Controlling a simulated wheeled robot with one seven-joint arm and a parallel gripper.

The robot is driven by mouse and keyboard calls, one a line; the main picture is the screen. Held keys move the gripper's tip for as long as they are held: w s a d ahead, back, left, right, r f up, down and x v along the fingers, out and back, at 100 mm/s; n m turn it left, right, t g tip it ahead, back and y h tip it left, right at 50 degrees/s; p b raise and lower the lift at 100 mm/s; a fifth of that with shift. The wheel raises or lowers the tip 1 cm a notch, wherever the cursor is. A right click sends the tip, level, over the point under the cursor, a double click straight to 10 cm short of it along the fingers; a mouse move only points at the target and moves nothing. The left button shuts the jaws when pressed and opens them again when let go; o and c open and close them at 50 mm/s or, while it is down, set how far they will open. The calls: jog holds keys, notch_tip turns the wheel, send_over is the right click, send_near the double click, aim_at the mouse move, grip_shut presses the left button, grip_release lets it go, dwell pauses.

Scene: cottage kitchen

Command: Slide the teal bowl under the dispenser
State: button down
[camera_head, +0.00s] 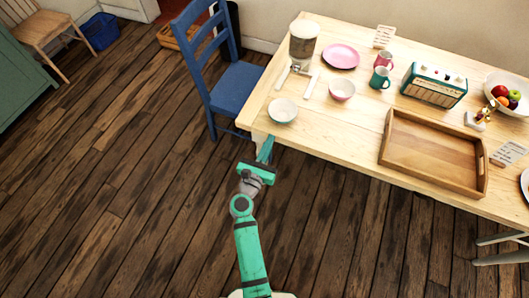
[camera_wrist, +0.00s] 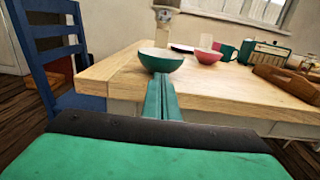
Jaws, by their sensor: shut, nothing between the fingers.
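The teal bowl (camera_head: 283,111) sits upright near the left front edge of the wooden table, and its green side shows in the wrist view (camera_wrist: 160,62). The dispenser (camera_head: 303,42) has a clear container and a light cap; it stands behind the bowl near the table's back left, and its lower part shows in the wrist view (camera_wrist: 164,14). My gripper (camera_head: 268,140) is shut and empty. Its teal fingers (camera_wrist: 163,84) point at the bowl from just outside the table's front edge. I cannot tell whether the fingertips touch the bowl.
A pink bowl (camera_head: 342,89) stands right of the teal bowl, with a pink plate (camera_head: 341,56) behind. Mugs (camera_head: 380,77), a radio (camera_head: 434,85) and a wooden tray (camera_head: 384,155) are farther right. A blue chair (camera_head: 233,88) stands at the table's left side.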

aim_at(274, 131)
jog(key=shift+x, duration=2.6)
